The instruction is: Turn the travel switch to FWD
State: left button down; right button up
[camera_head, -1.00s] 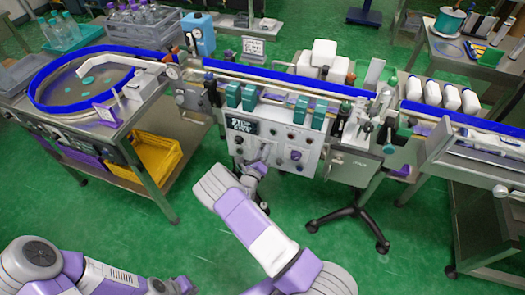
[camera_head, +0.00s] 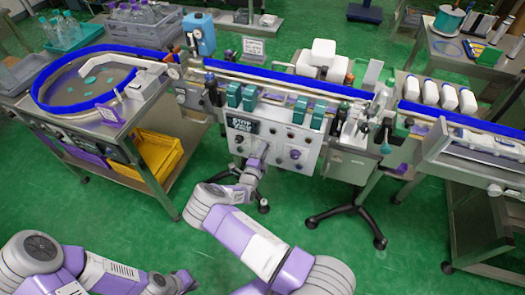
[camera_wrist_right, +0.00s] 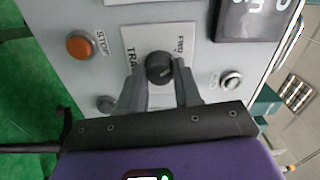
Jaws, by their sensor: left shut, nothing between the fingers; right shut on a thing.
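The travel switch is a round black knob (camera_wrist_right: 159,67) on a pale label plate in the right wrist view. Lettering beginning "TRA" and a small position word, hard to read, are beside it. My right gripper (camera_wrist_right: 160,80) has its two grey fingers on either side of the knob and is shut on it. In the head view this gripper (camera_head: 252,164) is at the front of the white control panel (camera_head: 308,158), and its wrist hides the knob. I cannot tell the pointer's exact setting. My left gripper (camera_head: 183,281) is shut and empty at the bottom left, away from the machine.
An orange stop button (camera_wrist_right: 80,45), a small round silver control (camera_wrist_right: 231,81) and a dark display (camera_wrist_right: 247,18) are close around the switch. Teal boxes (camera_head: 250,97) project above the panel. A caster stand (camera_head: 345,210) is below on the green floor.

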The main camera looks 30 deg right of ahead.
jog(key=shift+n, duration=1.1)
jog(key=o, duration=1)
jog(key=shift+o, duration=0.2)
jog(key=p+v, duration=0.2)
jog(key=v, duration=0.5)
jog(key=shift+s+a, duration=0.2)
jog(key=shift+a, duration=0.05)
